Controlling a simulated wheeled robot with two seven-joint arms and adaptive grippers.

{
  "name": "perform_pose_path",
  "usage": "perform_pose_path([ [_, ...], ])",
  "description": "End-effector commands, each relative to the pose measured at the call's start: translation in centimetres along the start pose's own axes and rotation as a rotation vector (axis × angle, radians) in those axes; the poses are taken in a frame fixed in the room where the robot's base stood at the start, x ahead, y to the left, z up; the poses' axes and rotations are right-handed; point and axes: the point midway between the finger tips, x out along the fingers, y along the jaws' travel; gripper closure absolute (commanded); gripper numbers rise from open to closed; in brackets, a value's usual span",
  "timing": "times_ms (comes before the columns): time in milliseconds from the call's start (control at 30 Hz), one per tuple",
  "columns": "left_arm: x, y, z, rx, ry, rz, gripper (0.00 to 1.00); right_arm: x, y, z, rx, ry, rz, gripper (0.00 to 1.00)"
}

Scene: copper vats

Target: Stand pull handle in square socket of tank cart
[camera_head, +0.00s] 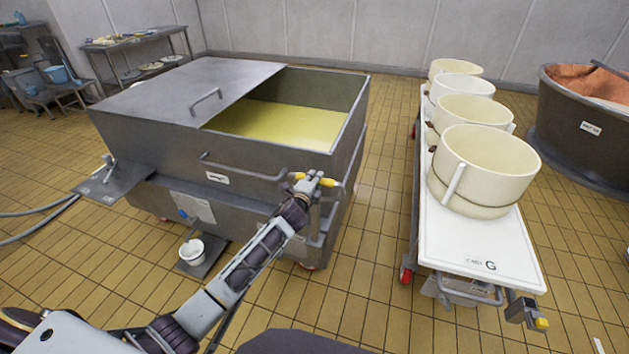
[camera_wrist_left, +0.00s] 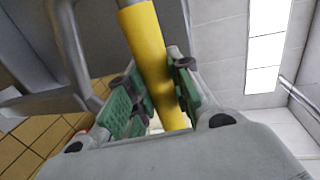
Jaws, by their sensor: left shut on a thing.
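The tank cart (camera_head: 250,190) is a large steel tub with pale yellow liquid, its lid half covering the left side. My left gripper (camera_head: 313,181) is at the cart's near right corner, shut on the yellow grip of the pull handle (camera_head: 327,182). In the left wrist view the yellow grip of the handle (camera_wrist_left: 152,60) runs between the green finger pads of my left gripper (camera_wrist_left: 155,105), with a steel bar past its upper end. In the head view the yellow lies roughly level. I cannot make out the square socket or whether the handle touches it.
A white-topped trolley (camera_head: 470,250) with several cream buckets stands at the right. A copper vat (camera_head: 585,125) is at the far right. A small white bucket (camera_head: 192,252) sits before the cart, and a hose (camera_head: 40,225) lies left. Tiled floor is free between cart and trolley.

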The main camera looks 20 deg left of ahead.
Motion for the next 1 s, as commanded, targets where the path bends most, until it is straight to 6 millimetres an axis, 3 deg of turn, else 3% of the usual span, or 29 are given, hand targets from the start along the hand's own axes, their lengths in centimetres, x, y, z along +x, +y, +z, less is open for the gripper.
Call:
perform_pose_path([
  [367,0.1,-0.1,0.0,-0.001,0.001,-0.008,1.0,0.3,0.0,0.0,0.0,0.003,0.0,1.0],
  [400,0.1,-0.1,0.0,-0.001,0.001,-0.008,0.76,0.3,0.0,0.0,0.0,0.003,0.0,1.0],
  [600,0.1,0.1,0.0,-0.001,0.001,-0.006,0.53,0.3,0.0,0.0,-0.001,0.003,0.0,1.0],
  [1000,0.0,0.7,0.1,0.0,-0.001,0.004,0.53,0.6,-0.3,-0.3,0.0,0.008,-0.004,1.0],
])
